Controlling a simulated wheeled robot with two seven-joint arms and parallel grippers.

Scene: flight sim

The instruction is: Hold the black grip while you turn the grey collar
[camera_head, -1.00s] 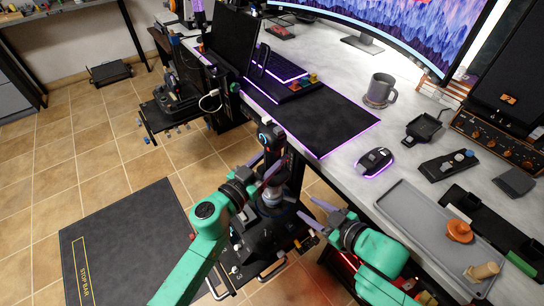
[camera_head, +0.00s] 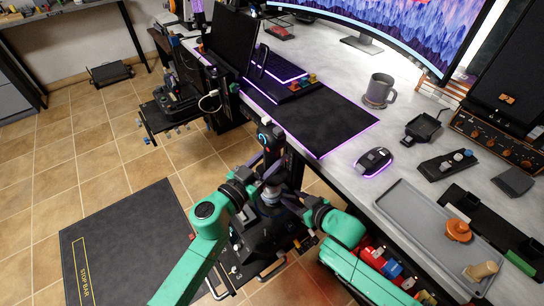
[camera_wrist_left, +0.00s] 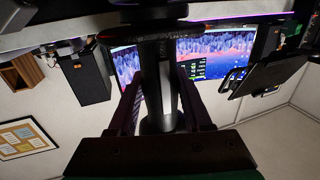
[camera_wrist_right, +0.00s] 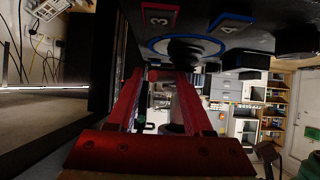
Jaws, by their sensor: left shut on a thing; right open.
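The black grip (camera_head: 268,134) stands upright on the flight stick beside the desk's front edge. My left gripper (camera_head: 268,172) is shut on its lower part; the left wrist view shows the dark grip (camera_wrist_left: 156,72) between the fingers. The grey collar (camera_head: 270,196) sits just below, on the stick above the dark base. My right gripper (camera_head: 283,197) is open, with its fingers at the collar from the right. Whether they touch it cannot be told. In the right wrist view, the red-lit fingers (camera_wrist_right: 158,92) are apart, below the base's numbered panel; the collar is not clear there.
The desk edge (camera_head: 335,205) runs close beside my right arm. A grey tray (camera_head: 408,215), a lit mouse (camera_head: 373,161) and a mug (camera_head: 379,90) are on the desk. Red and blue items (camera_head: 392,268) lie below the desk edge.

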